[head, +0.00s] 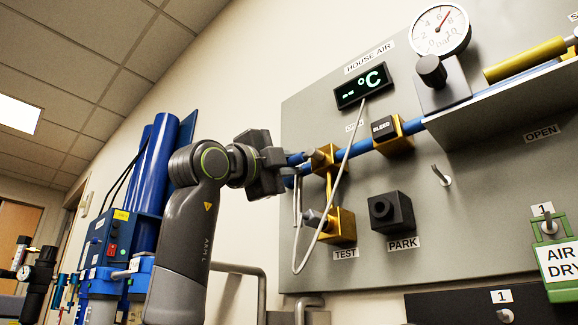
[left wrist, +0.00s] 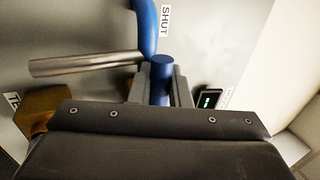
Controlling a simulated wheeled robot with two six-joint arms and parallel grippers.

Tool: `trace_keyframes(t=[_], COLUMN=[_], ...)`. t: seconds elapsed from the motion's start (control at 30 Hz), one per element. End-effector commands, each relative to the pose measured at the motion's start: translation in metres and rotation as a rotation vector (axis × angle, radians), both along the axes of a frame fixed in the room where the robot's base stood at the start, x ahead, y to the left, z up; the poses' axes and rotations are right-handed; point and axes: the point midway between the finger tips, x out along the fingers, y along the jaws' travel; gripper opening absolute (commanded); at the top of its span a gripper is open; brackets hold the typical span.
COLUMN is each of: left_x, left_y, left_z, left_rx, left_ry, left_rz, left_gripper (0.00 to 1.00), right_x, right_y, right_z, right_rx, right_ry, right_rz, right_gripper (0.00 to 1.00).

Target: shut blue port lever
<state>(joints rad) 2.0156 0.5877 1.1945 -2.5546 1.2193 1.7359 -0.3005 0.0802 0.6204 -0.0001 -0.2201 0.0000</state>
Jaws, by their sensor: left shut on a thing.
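My left gripper (head: 276,160) is at the left edge of the grey panel, with its jaws shut on a blue post, which I take for the blue port lever's handle (head: 295,159). In the left wrist view the blue handle (left wrist: 161,80) stands between the two grey fingers (left wrist: 160,88). A SHUT label (left wrist: 165,20) is on the panel beyond it, beside a curved blue part (left wrist: 146,25). The fingers hide where the handle joins the rest of the lever. My right gripper is not in view.
Right of the gripper are a brass valve (head: 329,157), a BLEED block (head: 394,134) and a hanging grey cable (head: 339,185). A HOUSE AIR display (head: 364,86) is above. A TEST port (head: 338,226) and dark PARK block (head: 391,212) are below. Blue cylinders (head: 153,178) stand left.

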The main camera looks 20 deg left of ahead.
Motion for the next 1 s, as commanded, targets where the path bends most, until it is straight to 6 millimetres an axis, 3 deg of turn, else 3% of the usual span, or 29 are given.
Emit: trace_keyframes(t=[0.37,0.4,0.57,0.87,1.0], left_x=[0.001,0.002,0.001,-0.001,-0.014], left_y=[0.000,0.000,0.000,0.001,0.006], left_z=[-0.002,-0.002,-0.002,-0.003,-0.010], left_rx=[-0.007,-0.007,-0.006,-0.005,-0.005], left_ry=[0.009,0.009,0.007,0.004,0.001], left_rz=[-0.001,-0.001,-0.001,0.000,0.002], left_gripper=[0.00,0.18,0.36,0.36,0.36], right_x=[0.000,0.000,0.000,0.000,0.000], right_y=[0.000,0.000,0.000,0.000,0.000], right_z=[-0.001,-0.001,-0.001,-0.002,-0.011], right_rx=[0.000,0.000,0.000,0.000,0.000], right_ry=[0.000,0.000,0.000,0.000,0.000], right_rz=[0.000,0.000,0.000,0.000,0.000], right_gripper=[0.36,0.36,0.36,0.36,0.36])
